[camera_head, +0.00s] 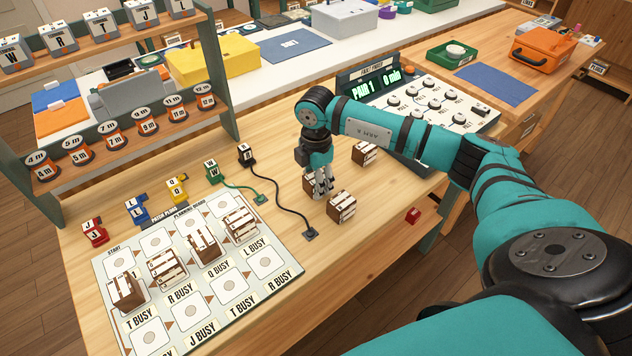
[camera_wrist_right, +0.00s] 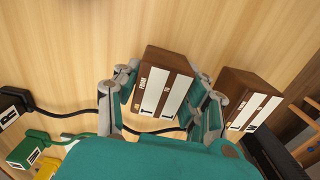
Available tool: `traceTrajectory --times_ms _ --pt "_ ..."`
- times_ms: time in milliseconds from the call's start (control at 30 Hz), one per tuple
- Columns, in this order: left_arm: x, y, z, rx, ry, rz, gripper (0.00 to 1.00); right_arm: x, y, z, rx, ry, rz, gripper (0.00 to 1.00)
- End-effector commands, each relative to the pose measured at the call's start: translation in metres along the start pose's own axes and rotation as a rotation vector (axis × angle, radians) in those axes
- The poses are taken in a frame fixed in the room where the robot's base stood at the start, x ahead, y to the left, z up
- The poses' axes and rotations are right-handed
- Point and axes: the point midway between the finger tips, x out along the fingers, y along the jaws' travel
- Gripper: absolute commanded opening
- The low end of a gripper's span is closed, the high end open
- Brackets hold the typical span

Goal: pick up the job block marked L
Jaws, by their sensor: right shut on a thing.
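My right gripper (camera_head: 322,192) points down over the wooden table and is shut on a brown job block (camera_head: 308,184). In the right wrist view this block (camera_wrist_right: 165,84) sits between the two fingers (camera_wrist_right: 163,103), with white label strips on its face. A second brown block (camera_head: 341,206) stands close to the gripper, in front and to the right. A third loose block (camera_head: 365,152) stands farther back. My left gripper is not in view.
The planning board (camera_head: 287,286) holds several brown blocks at the front left. Lettered plugs (camera_head: 95,233) stand behind it; a black cable (camera_head: 281,199) runs near the gripper. The panel (camera_head: 440,97) with knobs is at the back right. A small red piece (camera_head: 413,215) lies near the table edge.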

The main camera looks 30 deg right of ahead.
Motion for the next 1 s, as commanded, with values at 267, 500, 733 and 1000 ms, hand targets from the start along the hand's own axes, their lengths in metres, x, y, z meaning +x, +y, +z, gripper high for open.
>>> traceTrajectory --times_ms 267,500,733,1000 --pt "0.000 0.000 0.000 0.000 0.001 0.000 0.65 -0.001 0.000 0.000 0.000 0.000 0.001 0.08" --pt "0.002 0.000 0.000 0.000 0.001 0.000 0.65 -0.018 0.001 0.000 0.000 0.001 0.005 0.08" --pt "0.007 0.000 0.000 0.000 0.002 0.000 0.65 -0.064 0.001 0.000 0.000 -0.001 0.005 0.08" --pt "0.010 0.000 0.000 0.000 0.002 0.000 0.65 -0.098 0.000 0.000 -0.001 0.000 0.001 0.08"
